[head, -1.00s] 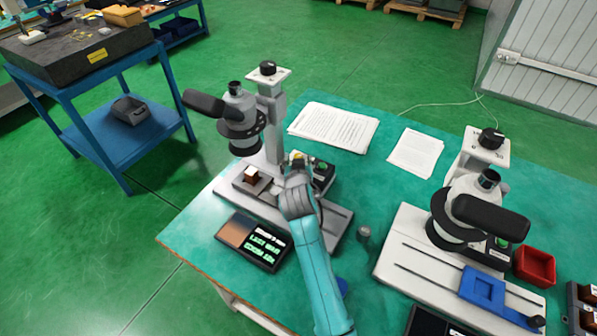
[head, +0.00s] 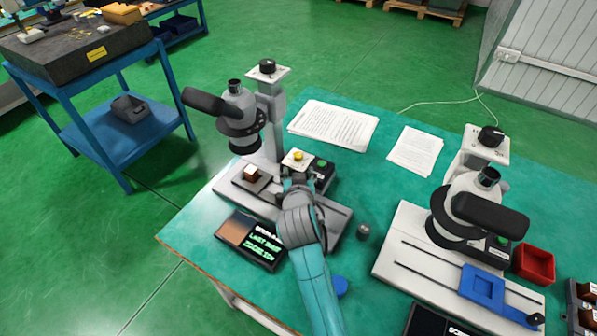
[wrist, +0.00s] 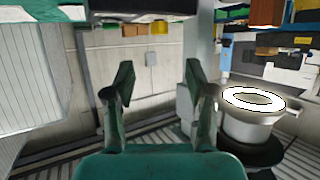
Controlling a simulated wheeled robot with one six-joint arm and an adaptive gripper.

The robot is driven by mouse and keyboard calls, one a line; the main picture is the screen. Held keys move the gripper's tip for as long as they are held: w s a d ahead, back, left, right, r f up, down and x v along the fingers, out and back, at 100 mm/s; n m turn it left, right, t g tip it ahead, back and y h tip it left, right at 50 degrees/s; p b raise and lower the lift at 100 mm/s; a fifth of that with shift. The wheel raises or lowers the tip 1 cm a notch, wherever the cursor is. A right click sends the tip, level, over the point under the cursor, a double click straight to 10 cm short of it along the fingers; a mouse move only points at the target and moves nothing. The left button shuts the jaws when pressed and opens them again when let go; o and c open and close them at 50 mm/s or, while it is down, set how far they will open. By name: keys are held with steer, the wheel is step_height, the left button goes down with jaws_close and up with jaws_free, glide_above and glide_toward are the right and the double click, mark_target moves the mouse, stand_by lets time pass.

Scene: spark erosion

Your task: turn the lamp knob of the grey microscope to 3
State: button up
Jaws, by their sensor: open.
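The grey microscope (head: 272,122) stands at the left of the teal table. A small yellow knob (head: 298,155) sits on a white plate beside its column, next to a black box with a green button (head: 322,163). I take the yellow knob as the lamp knob; its setting is too small to read. My gripper (head: 298,181) is just in front of the knob, apart from it. In the wrist view my gripper (wrist: 162,90) is open with nothing between its fingers. A lit white ring (wrist: 253,99) on a microscope head shows at the right there.
A second, paler microscope (head: 410,250) is further right. Papers (head: 334,125) lie behind.

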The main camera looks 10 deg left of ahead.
mark_target(299, 158)
steer(key=w+f+n+y, duration=0.1)
steer(key=w, duration=0.2)
steer(key=w+a+f+n+y, duration=0.1)
steer(key=w+f, duration=0.1)
steer(key=w, duration=0.1)
steer(key=w+f+n+g+y, duration=0.1)
steer(key=w, duration=0.3)
steer(key=shift+w+a+f, duration=0.1)
steer(key=shift+a+f, duration=0.05)
steer(key=shift+f, duration=0.15)
stand_by(0.4)
jaws_close()
